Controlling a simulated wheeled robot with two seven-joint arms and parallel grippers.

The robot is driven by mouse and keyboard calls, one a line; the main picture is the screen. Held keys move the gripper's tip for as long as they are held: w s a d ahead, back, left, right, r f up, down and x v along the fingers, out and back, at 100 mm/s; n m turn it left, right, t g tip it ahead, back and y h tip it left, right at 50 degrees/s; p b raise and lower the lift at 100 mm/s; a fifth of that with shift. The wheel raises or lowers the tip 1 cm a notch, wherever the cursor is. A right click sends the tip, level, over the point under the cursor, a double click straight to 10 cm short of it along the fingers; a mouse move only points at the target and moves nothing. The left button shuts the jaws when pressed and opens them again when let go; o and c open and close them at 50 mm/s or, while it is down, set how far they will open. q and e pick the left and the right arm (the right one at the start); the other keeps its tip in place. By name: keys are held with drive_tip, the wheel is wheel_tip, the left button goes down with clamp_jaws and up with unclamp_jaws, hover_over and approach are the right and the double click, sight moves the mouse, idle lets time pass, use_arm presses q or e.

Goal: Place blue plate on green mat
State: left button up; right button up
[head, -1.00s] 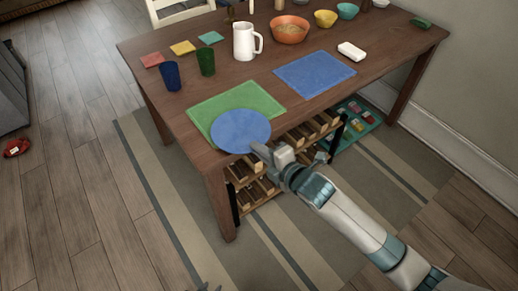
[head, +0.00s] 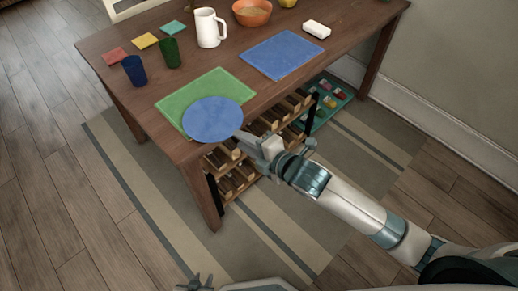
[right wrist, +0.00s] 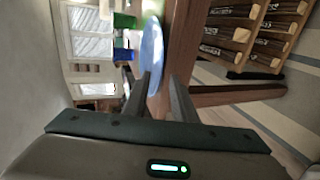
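The blue plate (head: 213,118) lies over the front part of the green mat (head: 202,90), near the table's front edge. Its near rim reaches past the mat. My right gripper (head: 247,139) is at the plate's right near rim, at the table edge. In the right wrist view, the plate (right wrist: 151,52) shows nearly edge-on, and the fingers of my right gripper (right wrist: 160,92) stand apart around its near rim; they do not look closed on it. Only the tip of my left gripper (head: 194,284) shows at the bottom of the head view, low and away from the table.
A blue mat (head: 282,54) lies right of the green one. A blue cup (head: 134,71), green cup (head: 169,52) and white pitcher (head: 208,28) stand behind. A rack (head: 238,172) and teal tray (head: 328,98) are under the table.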

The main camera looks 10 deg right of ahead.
drive_tip(key=v, duration=0.7)
idle(0.6)
drive_tip(key=d+f+m+g+h, duration=0.1)
drive_tip(key=d+f+m+h, duration=0.2)
drive_tip(key=f, duration=0.6)
drive_tip(key=d+f+m, duration=0.2)
drive_tip(key=f+m, duration=0.4)
drive_tip(key=f, duration=0.4)
drive_tip(key=d+f+m+g+h, duration=0.1)
drive_tip(key=d+f+m+h, duration=0.2)
drive_tip(key=f, duration=0.6)
drive_tip(key=s+d+f+m+g, duration=0.1)
drive_tip(key=s+f+m, duration=0.4)
drive_tip(key=s+f, duration=0.6)
drive_tip(key=s+d+f+m+g, duration=0.2)
drive_tip(key=s+f+m, duration=0.3)
drive_tip(key=s+f, duration=0.5)
drive_tip(key=shift+s+d+f+m+h, duration=0.35)
drive_tip(key=shift+s+f+m+h, duration=0.05)
drive_tip(key=shift+s, duration=0.1)
